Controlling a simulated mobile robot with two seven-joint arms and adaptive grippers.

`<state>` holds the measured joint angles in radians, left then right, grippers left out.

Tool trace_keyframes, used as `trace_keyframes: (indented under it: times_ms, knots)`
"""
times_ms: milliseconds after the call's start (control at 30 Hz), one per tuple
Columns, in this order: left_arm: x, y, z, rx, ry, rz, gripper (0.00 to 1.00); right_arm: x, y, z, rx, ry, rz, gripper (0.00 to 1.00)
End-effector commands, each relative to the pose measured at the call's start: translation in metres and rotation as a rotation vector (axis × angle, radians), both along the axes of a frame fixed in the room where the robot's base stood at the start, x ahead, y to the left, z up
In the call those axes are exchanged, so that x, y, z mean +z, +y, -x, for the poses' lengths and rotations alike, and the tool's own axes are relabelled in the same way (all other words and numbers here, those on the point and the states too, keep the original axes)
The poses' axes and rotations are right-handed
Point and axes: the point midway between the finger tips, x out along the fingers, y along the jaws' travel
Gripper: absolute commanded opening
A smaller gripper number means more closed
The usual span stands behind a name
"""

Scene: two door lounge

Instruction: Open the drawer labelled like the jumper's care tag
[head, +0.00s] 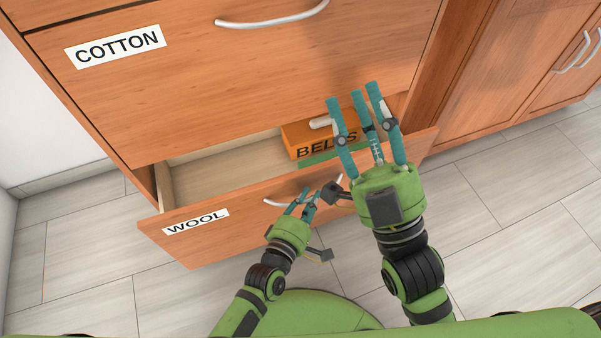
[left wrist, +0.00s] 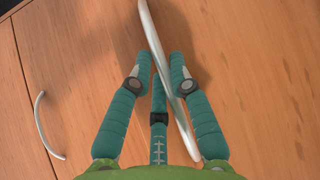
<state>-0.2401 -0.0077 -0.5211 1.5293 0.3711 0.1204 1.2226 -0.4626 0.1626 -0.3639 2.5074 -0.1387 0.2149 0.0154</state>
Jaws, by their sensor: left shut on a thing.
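The wooden drawer labelled WOOL (head: 180,236) stands pulled out from the cabinet. My left gripper (head: 309,197) is at its front, shut on its pale curved handle (head: 276,203). In the left wrist view the handle (left wrist: 153,35) passes between the teal fingers (left wrist: 158,80). The drawer labelled COTTON (head: 115,100) above is shut, with its own handle (head: 272,20). My right gripper (head: 355,98) is open, over the right part of the open drawer, with its fingers towards the COTTON drawer front. No jumper or care tag is in view.
An orange box marked BELTS (head: 295,140) lies in the open drawer, partly hidden by my right gripper. A green strip shows beside it. The drawer's left part is bare. Cabinet doors with handles (head: 573,52) stand at right; tiled floor (head: 500,190) is clear.

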Motion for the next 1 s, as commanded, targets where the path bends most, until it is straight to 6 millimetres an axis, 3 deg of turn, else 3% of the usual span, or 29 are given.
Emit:
trace_keyframes:
  times_ms: [100, 200, 500, 700, 1000]
  knots:
    - [0.002, -0.007, 0.024, -0.002, 0.003, -0.004, 0.0, -0.032, -0.005, -0.027, -0.043, 0.211, 0.062, 0.4]
    - [0.001, -0.013, 0.042, -0.002, 0.003, -0.004, 0.0, -0.06, -0.011, -0.04, -0.071, 0.364, 0.105, 0.4]
    - [0.0, -0.028, 0.089, -0.003, 0.002, -0.004, 0.0, -0.123, -0.027, -0.051, -0.122, 0.677, 0.189, 0.4]
    - [-0.001, -0.035, 0.111, -0.002, 0.002, -0.005, 0.0, -0.147, -0.034, -0.05, -0.139, 0.793, 0.218, 0.4]
    - [-0.001, -0.039, 0.122, -0.002, -0.002, -0.006, 0.0, -0.158, -0.038, -0.048, -0.146, 0.848, 0.233, 0.4]
